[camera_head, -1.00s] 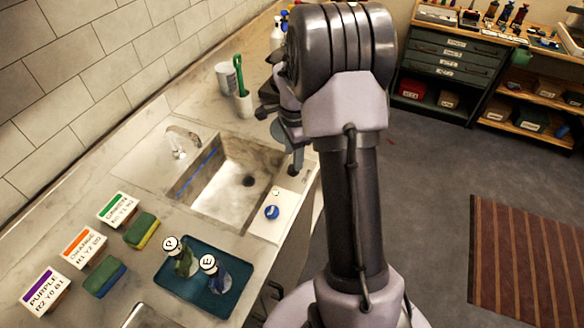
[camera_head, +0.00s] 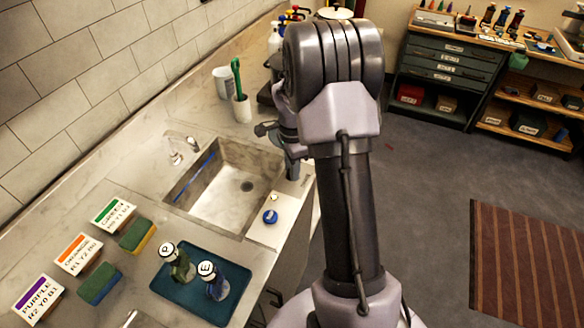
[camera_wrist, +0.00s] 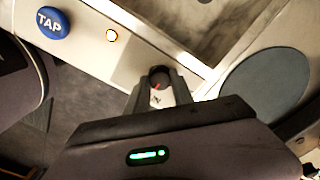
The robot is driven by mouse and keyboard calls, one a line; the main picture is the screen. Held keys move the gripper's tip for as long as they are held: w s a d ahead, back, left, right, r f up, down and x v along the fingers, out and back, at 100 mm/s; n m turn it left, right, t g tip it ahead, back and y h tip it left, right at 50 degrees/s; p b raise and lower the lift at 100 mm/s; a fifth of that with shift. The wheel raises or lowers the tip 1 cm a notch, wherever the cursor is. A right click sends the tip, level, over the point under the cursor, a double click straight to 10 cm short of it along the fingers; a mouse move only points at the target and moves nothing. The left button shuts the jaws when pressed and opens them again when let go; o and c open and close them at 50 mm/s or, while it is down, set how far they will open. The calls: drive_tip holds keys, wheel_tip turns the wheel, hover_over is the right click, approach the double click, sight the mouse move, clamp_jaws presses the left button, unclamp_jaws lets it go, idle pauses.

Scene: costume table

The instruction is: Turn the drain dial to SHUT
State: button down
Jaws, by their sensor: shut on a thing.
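The drain dial (camera_wrist: 159,77) is a small dark round knob with a red mark, on the pale counter strip beside the sink. My gripper (camera_wrist: 158,85) is shut on it, one finger on each side, as the wrist view shows. Small dark lettering below the knob is partly covered and I cannot read it. In the head view my gripper (camera_head: 292,170) is at the sink's right edge, and the dial is hidden there.
A blue TAP button (camera_wrist: 52,22) and a small lit lamp (camera_wrist: 111,35) share the strip. A blue tray (camera_head: 190,305) with two labelled bottles, sponges and colour cards stand on the counter. A cup with a green brush (camera_head: 237,78) is behind.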

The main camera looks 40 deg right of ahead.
drive_tip(key=n+p, duration=0.1)
drive_tip(key=n, duration=0.3)
drive_tip(key=shift+r, duration=0.1)
drive_tip(key=n+p, duration=0.2)
drive_tip(key=n, duration=0.2)
drive_tip(key=shift+n, duration=0.4)
drive_tip(key=n+p, duration=0.1)
drive_tip(key=n, duration=0.3)
drive_tip(key=n+p, duration=0.1)
drive_tip(key=n, duration=0.3)
drive_tip(key=shift+n+p, duration=0.3)
drive_tip(key=shift+n, duration=0.3)
drive_tip(key=c, duration=1.1)
unclamp_jaws()
